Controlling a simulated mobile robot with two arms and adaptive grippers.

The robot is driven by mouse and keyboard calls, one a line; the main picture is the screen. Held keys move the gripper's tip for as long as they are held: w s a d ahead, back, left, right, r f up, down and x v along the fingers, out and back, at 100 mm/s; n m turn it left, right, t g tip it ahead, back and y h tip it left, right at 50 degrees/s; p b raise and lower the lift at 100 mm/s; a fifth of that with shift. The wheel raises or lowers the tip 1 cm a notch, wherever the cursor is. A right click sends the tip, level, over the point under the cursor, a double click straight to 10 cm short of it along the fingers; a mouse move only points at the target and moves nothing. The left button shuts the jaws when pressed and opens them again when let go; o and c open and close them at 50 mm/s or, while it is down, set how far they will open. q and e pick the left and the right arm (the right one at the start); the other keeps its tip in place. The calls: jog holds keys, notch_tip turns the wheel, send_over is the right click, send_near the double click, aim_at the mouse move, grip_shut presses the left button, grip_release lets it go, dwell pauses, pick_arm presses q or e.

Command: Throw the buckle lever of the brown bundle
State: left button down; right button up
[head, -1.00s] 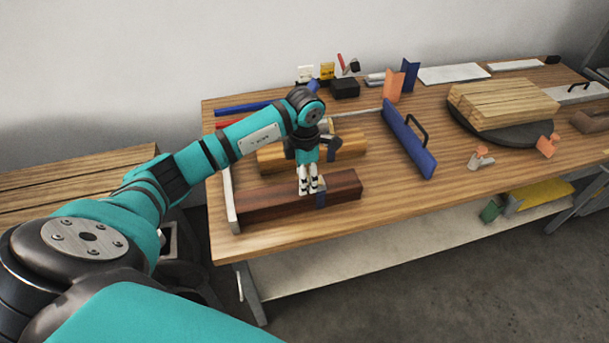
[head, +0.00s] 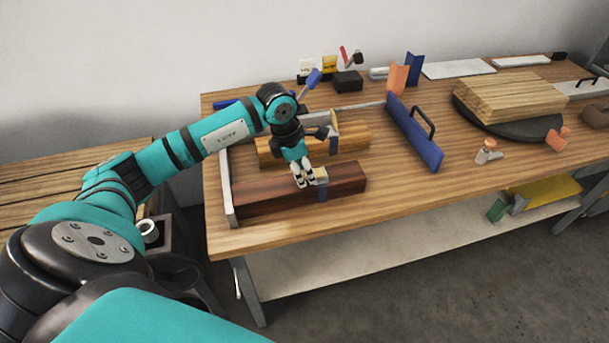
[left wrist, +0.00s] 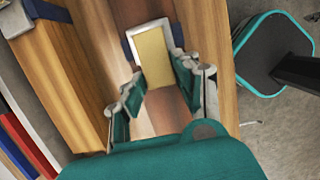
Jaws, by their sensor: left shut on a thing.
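The brown bundle (head: 265,199) lies at the front left of the bench, a dark red-brown beam with a blue strap (head: 323,194) around it. Its buckle (head: 320,175) sits on top near the right end. In the left wrist view the buckle lever (left wrist: 153,58) is a brass-coloured plate with a pale rim. My left gripper (head: 302,180) is tilted over the bundle, just left of the strap, and shut on the buckle lever. The lever's far end shows beyond the fingertips (left wrist: 158,82); the exact contact is hard to see. My right gripper is not in view.
A lighter wood bundle (head: 348,139) lies just behind, with its own strap. A pale metal stop (head: 227,190) stands at the left ends. A blue board with a handle (head: 413,137) stands to the right. The bench's front edge is close to the brown bundle.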

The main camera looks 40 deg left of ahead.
pick_arm(q)
jog(key=c, duration=1)
grip_release()
jog(key=shift+o, duration=0.2)
jog(key=v, duration=1.2)
jog(key=shift+d, duration=0.1)
